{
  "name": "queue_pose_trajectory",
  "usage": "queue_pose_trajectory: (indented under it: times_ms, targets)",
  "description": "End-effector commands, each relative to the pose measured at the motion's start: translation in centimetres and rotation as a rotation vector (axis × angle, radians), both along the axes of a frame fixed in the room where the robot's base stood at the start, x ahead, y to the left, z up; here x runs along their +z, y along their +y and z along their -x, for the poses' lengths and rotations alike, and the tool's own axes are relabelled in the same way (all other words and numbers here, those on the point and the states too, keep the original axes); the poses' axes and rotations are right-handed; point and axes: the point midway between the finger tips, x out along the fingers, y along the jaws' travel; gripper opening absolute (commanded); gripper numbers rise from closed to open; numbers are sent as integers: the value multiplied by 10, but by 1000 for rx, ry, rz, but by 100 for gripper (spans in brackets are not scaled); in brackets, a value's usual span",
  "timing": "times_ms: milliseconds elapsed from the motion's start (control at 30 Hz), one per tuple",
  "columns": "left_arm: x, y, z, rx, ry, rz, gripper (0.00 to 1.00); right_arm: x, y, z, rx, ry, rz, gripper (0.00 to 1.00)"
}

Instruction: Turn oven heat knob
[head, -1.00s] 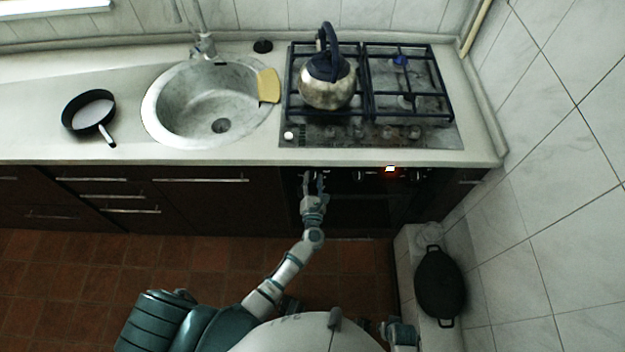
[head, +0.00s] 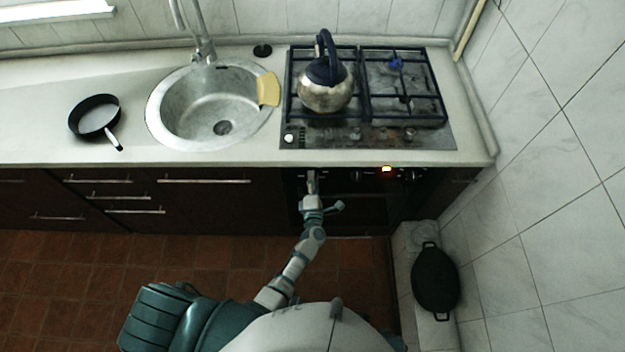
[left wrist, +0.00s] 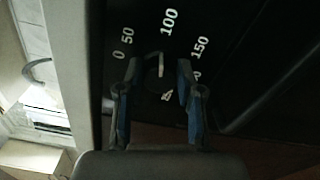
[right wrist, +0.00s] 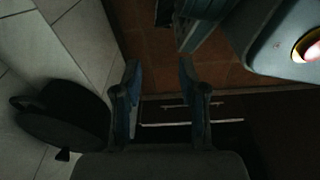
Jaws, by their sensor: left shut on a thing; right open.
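The oven heat knob (left wrist: 158,80) is dark and hard to make out in the left wrist view. It sits on a black panel with a white dial (left wrist: 169,22) marked 0, 50, 100 and 150. My left gripper (left wrist: 158,66) has its fingers on both sides of the knob and is shut on it. In the head view my left gripper (head: 311,184) is at the left end of the oven front, hiding the knob there. My right gripper (right wrist: 159,68) is open and empty in the right wrist view, low above the floor.
A kettle (head: 325,92) stands on the gas hob (head: 405,138) above the oven. A black pot (head: 436,282) rests on the tiled ledge at right. A small pan (head: 97,117) lies left of the sink (head: 153,108).

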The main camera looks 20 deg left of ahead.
Motion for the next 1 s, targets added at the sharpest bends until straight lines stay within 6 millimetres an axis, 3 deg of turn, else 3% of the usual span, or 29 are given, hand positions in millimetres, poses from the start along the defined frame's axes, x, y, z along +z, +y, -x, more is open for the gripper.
queue_pose_trajectory:
  times_ms: [300,833,867,933,1000]
  targets:
    - [5,-2,-3,-4,24,-109,1,-7,-2,11,2,7,2,41]
    - [4,-3,-3,-5,30,-128,1,-9,-2,12,3,6,2,41]
    - [4,-3,-3,-5,30,-128,44,-9,-2,12,3,6,2,41]
    - [3,-2,-3,-4,30,-128,60,-9,-2,13,3,7,1,41]
    - [2,-2,-2,-4,32,-127,60,-9,-2,13,3,7,1,41]
